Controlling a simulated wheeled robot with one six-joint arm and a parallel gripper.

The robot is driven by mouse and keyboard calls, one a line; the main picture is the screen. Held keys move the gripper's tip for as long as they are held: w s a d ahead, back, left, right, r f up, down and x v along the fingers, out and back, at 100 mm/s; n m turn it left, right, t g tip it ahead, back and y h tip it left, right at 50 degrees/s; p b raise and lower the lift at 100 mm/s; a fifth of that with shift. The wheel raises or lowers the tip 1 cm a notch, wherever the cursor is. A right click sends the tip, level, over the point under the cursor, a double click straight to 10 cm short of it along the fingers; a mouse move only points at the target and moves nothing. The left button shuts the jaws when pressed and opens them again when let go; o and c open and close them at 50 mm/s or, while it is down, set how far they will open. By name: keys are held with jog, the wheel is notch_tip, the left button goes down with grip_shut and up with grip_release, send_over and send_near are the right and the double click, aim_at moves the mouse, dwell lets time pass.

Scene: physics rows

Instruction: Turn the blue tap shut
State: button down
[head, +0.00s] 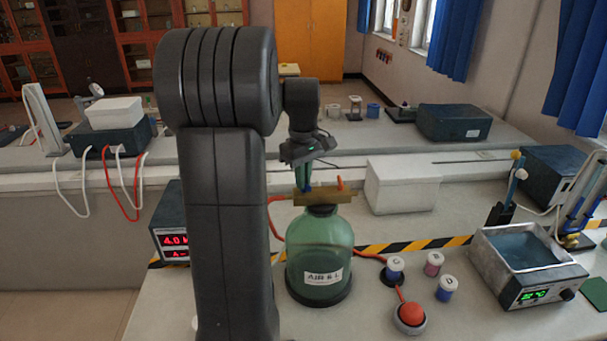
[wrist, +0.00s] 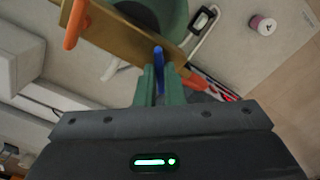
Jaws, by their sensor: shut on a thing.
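The blue tap (wrist: 158,57) is a slim lever on a brass block (wrist: 120,38) on top of a green glass bottle (head: 320,250). In the wrist view my gripper (wrist: 158,75) has its two green fingers closed on the lever, one on each side. In the head view my gripper (head: 304,180) comes down on the block from above, and only a little blue shows beside the fingers. An orange lever (head: 340,184) stands on the same block and also shows in the wrist view (wrist: 74,25). The fingers hide the end of the blue lever.
A red hose (head: 275,215) runs beside the bottle. A white box (head: 402,190) stands behind. A red-digit meter (head: 171,240) is at left.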

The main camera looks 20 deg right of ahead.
jog(key=m, duration=0.3)
jog(key=shift+m, duration=2.2)
jog(key=c, duration=1.5)
grip_release()
jog(key=shift+c, duration=0.2)
notch_tip(320, 180, up, 14)
jog(key=b, duration=0.1)
jog(key=shift+f, duration=0.2)
